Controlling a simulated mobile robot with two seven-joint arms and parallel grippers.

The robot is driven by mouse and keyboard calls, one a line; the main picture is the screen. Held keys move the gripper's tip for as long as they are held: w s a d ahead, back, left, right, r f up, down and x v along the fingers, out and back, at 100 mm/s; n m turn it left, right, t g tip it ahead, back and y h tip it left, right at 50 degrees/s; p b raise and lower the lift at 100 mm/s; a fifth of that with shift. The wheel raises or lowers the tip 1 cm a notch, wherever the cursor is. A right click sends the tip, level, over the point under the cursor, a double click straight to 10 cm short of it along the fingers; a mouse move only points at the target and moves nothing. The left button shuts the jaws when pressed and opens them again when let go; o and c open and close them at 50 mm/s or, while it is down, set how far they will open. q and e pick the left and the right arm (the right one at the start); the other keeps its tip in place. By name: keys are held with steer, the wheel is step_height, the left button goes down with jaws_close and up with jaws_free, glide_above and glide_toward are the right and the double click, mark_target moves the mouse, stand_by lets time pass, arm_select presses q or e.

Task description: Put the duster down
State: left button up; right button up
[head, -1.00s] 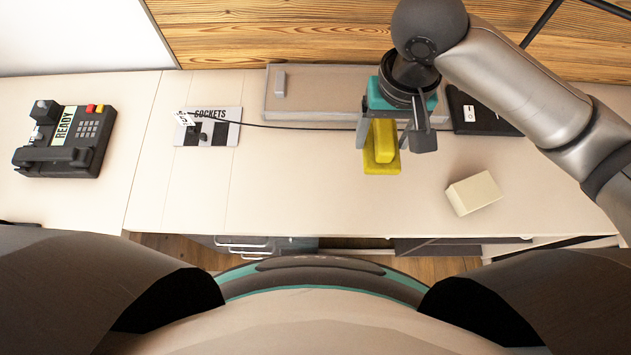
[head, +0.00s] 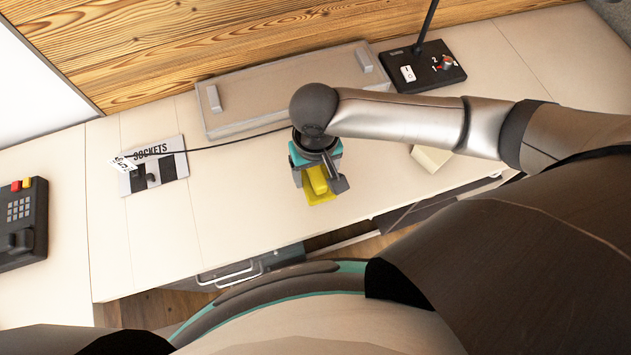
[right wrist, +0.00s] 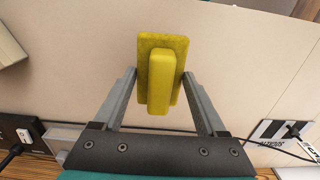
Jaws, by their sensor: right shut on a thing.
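The duster (head: 318,187) is yellow, a flat pad with a raised bar handle. My right gripper (head: 319,184) is shut on it from above, near the front part of the desk (head: 235,205). In the right wrist view the duster (right wrist: 161,85) sits between the two grey fingers of the gripper (right wrist: 160,75), which reach its long sides. The duster lies level over bare desk top; I cannot tell whether it touches the desk. My left gripper is out of view.
A long grey tray (head: 290,95) lies behind the duster. A cream block (head: 431,159) lies to the right, partly behind my arm. A sockets panel (head: 155,166) with a cable is left, a black switch box (head: 425,68) behind, a phone (head: 22,222) far left. Desk between panel and duster is clear.

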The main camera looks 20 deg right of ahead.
mark_target(315, 171)
step_height(315, 171, down, 4)
steer(key=shift+f+b, duration=0.1)
steer(key=shift+b, duration=0.6)
steer(key=shift+f, duration=0.15)
steer(key=shift+f, duration=0.15)
steer(key=o, duration=1.3)
steer(key=shift+o, duration=0.2)
step_height(315, 171, up, 12)
steer(key=p, duration=0.4)
steer(key=shift+r, duration=0.2)
